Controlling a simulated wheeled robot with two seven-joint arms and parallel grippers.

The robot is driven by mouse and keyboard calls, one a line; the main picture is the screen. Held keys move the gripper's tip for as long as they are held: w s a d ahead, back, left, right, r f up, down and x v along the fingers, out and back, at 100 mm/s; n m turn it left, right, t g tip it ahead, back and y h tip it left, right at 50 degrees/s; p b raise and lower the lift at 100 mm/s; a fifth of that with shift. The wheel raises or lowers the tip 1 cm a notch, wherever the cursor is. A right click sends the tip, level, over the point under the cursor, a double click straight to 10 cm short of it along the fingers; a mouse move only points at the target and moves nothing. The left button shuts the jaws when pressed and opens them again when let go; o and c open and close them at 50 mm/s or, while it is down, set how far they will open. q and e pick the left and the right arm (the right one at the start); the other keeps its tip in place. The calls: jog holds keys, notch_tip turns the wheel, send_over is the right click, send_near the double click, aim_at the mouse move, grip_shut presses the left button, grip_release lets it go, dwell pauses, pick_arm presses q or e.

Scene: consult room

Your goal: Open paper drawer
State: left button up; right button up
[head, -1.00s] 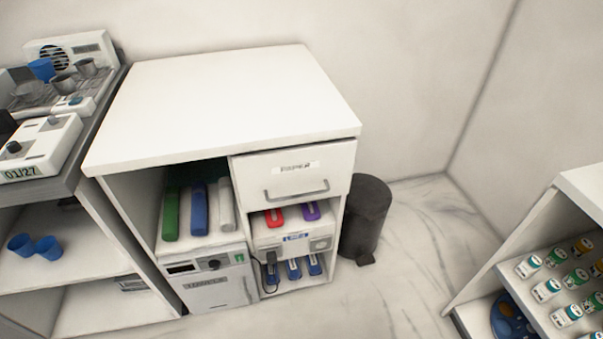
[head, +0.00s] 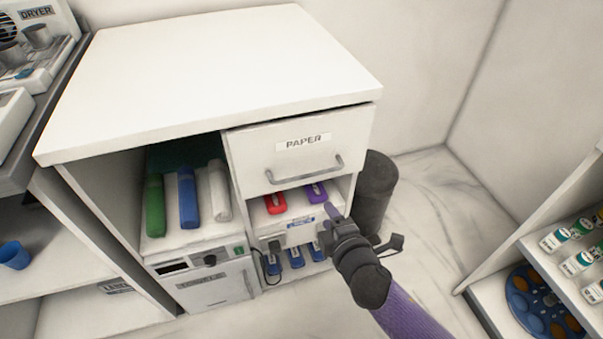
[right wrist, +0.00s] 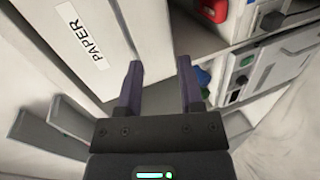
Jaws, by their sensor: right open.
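The paper drawer (head: 301,150) is a white front labelled PAPER, at the upper right of a white cabinet. It looks shut or nearly so. Its grey bar handle (head: 305,176) runs along the lower part of the front. My right gripper (head: 330,212) is in front of the cabinet, just below and right of the handle, apart from it. In the right wrist view the gripper (right wrist: 160,85) is open with nothing between its fingers, and the drawer front (right wrist: 100,45) with its label is at upper left. My left gripper is not in view.
A dark bin (head: 374,190) stands right of the cabinet. A shelf with bottles (head: 560,238) is at far right.

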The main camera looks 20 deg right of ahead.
aim_at(309, 174)
jog(key=shift+n+t, duration=0.5)
jog(key=shift+t, duration=0.1)
jog(key=w+b, duration=0.1)
jog(key=w, duration=0.2)
jog(key=w+r+b, duration=0.1)
jog(key=w+b, duration=0.1)
jog(key=w, duration=0.2)
jog(key=w+a+b, duration=0.1)
jog(key=w, duration=0.3)
jog(key=shift+r, duration=0.25)
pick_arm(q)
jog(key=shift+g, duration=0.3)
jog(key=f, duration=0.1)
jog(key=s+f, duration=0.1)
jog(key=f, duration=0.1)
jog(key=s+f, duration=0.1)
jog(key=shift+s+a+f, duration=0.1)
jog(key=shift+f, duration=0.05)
pick_arm(e)
grip_shut()
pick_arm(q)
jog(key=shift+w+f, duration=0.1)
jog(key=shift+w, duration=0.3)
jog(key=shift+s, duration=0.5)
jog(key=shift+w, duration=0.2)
